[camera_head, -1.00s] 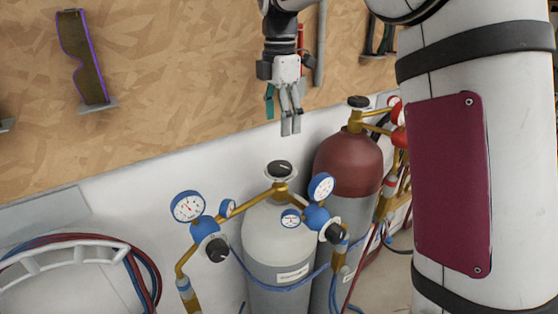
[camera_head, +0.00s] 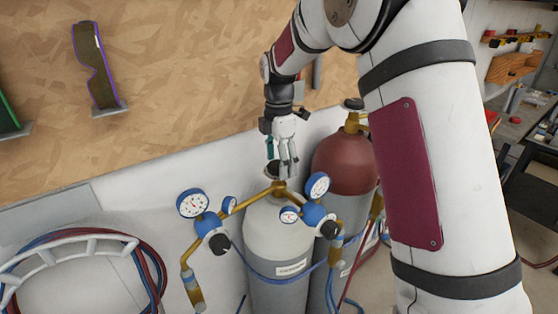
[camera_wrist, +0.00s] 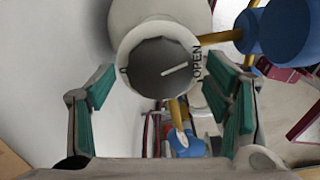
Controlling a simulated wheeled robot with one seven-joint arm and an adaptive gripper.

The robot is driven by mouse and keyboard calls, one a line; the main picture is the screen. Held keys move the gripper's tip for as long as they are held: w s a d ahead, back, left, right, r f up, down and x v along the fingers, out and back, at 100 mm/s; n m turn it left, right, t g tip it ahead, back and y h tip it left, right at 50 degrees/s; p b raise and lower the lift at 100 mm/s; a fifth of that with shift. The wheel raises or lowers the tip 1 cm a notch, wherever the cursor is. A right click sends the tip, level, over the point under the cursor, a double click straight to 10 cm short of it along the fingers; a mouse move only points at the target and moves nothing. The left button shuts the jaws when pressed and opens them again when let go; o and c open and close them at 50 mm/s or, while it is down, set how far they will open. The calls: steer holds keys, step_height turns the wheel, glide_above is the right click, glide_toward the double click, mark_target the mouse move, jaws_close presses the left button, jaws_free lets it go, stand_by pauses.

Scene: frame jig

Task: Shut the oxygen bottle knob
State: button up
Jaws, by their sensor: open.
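The oxygen bottle (camera_head: 277,240) is the white cylinder against the wall, with a brass valve and blue-rimmed gauges on top. Its knob (camera_wrist: 160,68) is dark and round, set in a pale ring. A white line on the knob points toward the word OPEN on the ring's right side. My gripper (camera_head: 284,168) is above the bottle, pointing down, and partly covers the knob in the head view. In the wrist view my gripper (camera_wrist: 165,105) is open, with a green-padded finger at each side of the knob's lower part. The knob appears ahead of the fingers; contact cannot be told.
A red-brown bottle (camera_head: 343,162) with its own valve stands close to the right. A blue gauge (camera_head: 193,203) sticks out left of the valve, and another (camera_head: 317,186) right. A white hose rack (camera_head: 70,252) is at lower left. The wooden board (camera_head: 190,70) is behind.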

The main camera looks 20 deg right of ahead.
steer(key=c, duration=1.1)
steer(key=shift+c, duration=0.2)
